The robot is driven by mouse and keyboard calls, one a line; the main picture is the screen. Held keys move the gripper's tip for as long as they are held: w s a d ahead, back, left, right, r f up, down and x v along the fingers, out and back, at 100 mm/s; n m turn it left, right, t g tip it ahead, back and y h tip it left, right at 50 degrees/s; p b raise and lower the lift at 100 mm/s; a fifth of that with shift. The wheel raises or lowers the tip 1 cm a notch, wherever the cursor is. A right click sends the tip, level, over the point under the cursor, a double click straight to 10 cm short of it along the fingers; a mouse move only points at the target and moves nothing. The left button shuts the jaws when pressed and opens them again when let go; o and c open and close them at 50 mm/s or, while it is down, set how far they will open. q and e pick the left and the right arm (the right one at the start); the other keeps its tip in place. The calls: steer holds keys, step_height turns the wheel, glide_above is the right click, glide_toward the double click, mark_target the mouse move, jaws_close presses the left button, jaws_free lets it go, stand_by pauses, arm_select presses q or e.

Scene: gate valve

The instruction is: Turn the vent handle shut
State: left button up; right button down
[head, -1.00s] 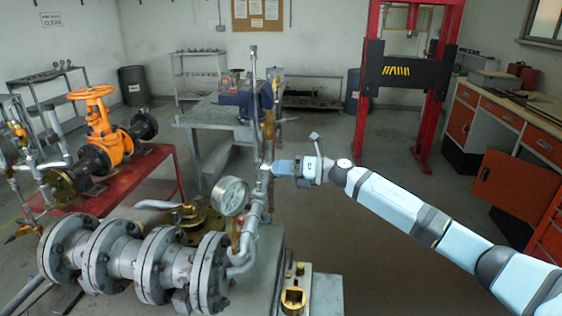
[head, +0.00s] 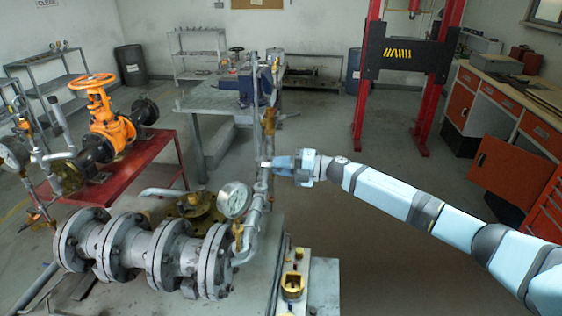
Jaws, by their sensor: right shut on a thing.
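A thin upright grey pipe (head: 257,105) with brass fittings rises from the pipework behind the flanged grey valve body (head: 130,248). My right gripper (head: 271,164) reaches in from the right and meets this upright pipe just above the round white pressure gauge (head: 234,200). It is shut on a small part at the pipe, which I take to be the vent handle. The fingers and the pipe hide most of that part, so its angle cannot be read. My left gripper is not in view.
An orange valve with a handwheel (head: 92,82) stands on a red bench (head: 125,178) at the left. A brass fitting (head: 292,284) is at the front. A grey workbench (head: 205,108) and a red press frame (head: 362,90) stand behind. The floor right of the pipework is clear.

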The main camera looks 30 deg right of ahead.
steer(key=shift+m, duration=0.3)
steer(key=c, duration=1.2)
jaws_free()
steer(key=b+v, duration=0.3)
steer(key=v, duration=1.1)
steer(key=shift+a, duration=0.1)
